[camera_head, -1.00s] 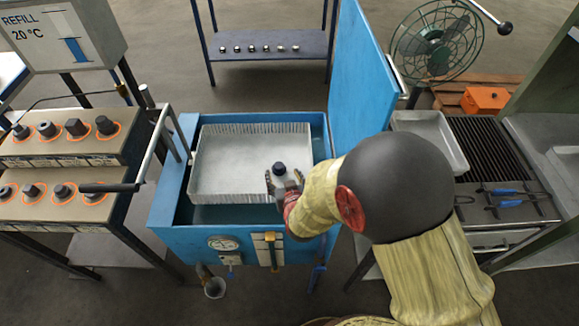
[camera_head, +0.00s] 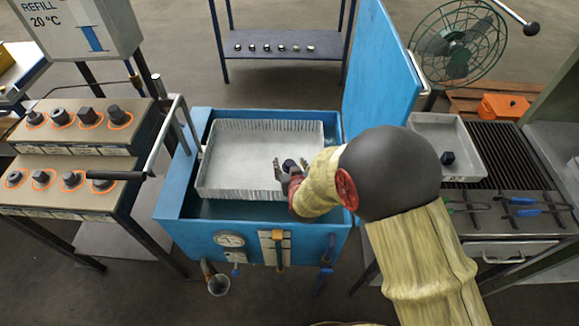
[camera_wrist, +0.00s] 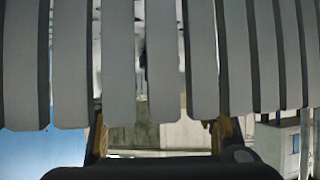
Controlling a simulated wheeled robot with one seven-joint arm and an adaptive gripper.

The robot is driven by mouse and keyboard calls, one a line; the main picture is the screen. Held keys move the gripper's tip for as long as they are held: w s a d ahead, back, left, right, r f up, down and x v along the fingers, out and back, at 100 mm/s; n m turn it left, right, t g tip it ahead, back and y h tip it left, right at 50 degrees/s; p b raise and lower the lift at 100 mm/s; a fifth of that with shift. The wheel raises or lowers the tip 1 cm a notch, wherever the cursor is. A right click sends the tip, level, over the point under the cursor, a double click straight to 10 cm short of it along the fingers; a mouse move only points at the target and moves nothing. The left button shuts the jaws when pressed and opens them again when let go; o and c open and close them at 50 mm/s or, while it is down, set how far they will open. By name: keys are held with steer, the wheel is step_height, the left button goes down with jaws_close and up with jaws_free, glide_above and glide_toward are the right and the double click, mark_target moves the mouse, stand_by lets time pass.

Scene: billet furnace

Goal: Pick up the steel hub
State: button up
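A small dark steel part (camera_head: 290,165), which may be the hub, shows at my gripper, over the wire-sided basket (camera_head: 225,160) of the blue tank. My gripper (camera_head: 289,168) reaches over the basket's right part, with its fingers spread on either side of the dark part. In the wrist view my two fingers (camera_wrist: 160,133) stand well apart. Grey upright slats cover most of that view, so the part cannot be made out there. A second dark part (camera_head: 447,158) lies in the grey tray at right.
The blue tank (camera_head: 175,205) has its lid (camera_head: 382,75) raised at right. A console (camera_head: 75,180) with several dark parts on orange rings stands at left. A blue shelf (camera_head: 285,48) holds several small parts. A grill with tongs (camera_head: 530,210) is at right.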

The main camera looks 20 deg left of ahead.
steer(key=c, duration=1.4)
jaws_close()
